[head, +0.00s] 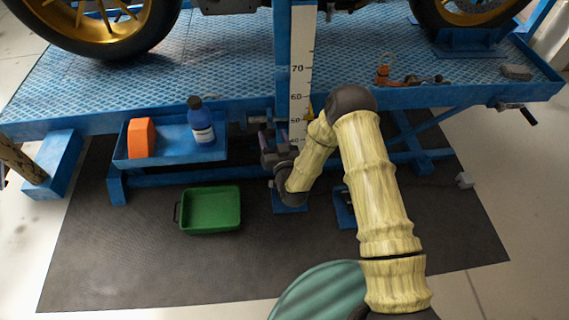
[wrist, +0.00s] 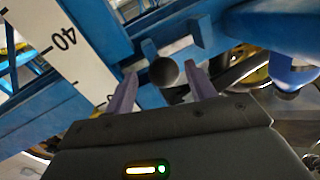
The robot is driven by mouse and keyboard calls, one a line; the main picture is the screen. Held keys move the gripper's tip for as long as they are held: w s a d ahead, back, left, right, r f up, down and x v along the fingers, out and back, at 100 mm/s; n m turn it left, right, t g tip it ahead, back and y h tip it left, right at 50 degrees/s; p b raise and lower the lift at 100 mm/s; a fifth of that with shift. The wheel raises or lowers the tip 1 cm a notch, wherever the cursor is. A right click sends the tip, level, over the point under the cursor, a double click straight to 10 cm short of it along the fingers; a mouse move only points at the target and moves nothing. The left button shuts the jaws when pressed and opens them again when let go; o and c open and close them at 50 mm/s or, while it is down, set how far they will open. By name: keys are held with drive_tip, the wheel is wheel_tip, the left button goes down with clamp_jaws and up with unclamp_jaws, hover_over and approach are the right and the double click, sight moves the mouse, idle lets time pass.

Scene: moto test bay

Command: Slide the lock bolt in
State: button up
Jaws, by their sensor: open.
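The lock bolt shows in the wrist view as a dark round knob (wrist: 164,72), seen end-on, with a grey part behind it at the blue lift frame (wrist: 215,40). My gripper (wrist: 161,76) is open, with one purple finger on each side of the knob. Gaps show between the fingers and the knob, and nothing is gripped. In the head view my gripper (head: 266,142) is below the platform edge, just left of the blue post with the height scale (head: 299,75). My wrist and the post partly crowd the bolt there, and how far it sticks out cannot be told.
A blue side tray (head: 180,159) to the left holds an orange block (head: 142,138) and a blue bottle (head: 202,122). A green bin (head: 211,210) stands on the black mat (head: 110,260). The blue platform (head: 200,75) overhangs with motorcycle wheels on it.

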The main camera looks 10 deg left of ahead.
drive_tip(key=b+v, duration=0.2)
drive_tip(key=v, duration=1.3)
drive_tip(key=shift+d+r, duration=0.1)
idle(0.4)
